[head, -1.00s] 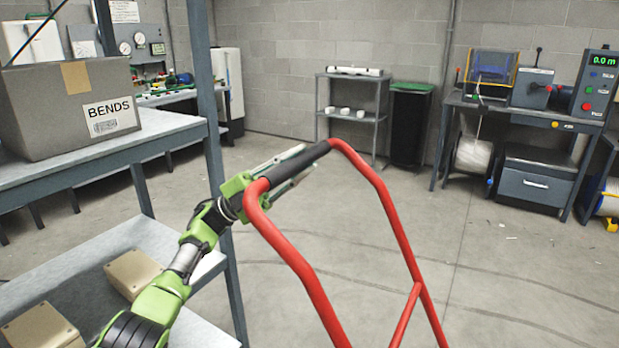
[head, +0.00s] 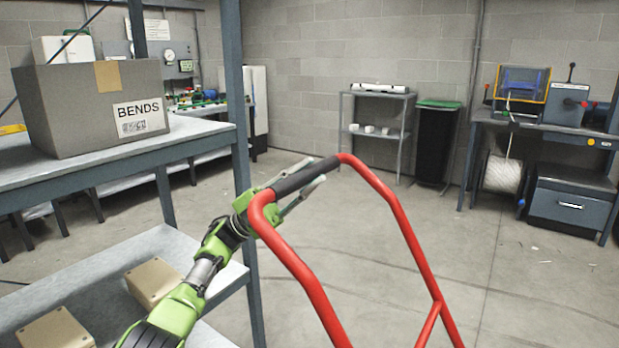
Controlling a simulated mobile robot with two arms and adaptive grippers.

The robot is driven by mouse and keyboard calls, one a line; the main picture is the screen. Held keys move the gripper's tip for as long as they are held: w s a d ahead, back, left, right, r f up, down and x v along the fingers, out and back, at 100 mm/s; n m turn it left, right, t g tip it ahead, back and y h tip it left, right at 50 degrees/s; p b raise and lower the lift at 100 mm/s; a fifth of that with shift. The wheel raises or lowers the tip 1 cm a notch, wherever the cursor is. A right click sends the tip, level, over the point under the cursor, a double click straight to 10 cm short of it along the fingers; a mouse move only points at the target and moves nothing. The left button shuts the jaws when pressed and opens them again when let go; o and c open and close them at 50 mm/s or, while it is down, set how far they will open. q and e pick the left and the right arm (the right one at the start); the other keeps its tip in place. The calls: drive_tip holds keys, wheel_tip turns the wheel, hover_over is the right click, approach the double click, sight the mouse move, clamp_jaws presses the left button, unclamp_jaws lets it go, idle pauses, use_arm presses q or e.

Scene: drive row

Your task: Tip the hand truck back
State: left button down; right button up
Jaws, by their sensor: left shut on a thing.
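The red hand truck (head: 398,218) stands in front of me. Its upper frame and a crossbar show; its lower part is out of the picture. Its handle has a dark grip (head: 307,177) across the top. My left gripper (head: 300,190) is shut on this grip, near its left end, with the fingers lying along it. My right gripper is not in view.
A grey shelf rack (head: 240,130) stands close on the left, with a box marked BENDS (head: 95,105) on top and tan boxes (head: 153,281) below. A workbench (head: 545,127) is at the right. A bin (head: 434,145) stands by the back wall. The middle floor is clear.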

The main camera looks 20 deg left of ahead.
use_arm(q)
drive_tip(key=shift+w+a+f+n+t, duration=0.15)
drive_tip(key=shift+a+f+n+t, duration=0.25)
drive_tip(key=shift+a+t, duration=0.1)
drive_tip(key=c, duration=2.2)
unclamp_jaws()
drive_tip(key=o, duration=0.4)
drive_tip(key=shift+a+f, duration=0.1)
drive_tip(key=shift+a, duration=0.25)
drive_tip(key=shift+v, duration=3.9)
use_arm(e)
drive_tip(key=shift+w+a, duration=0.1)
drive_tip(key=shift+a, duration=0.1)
use_arm(q)
drive_tip(key=shift+a, duration=0.1)
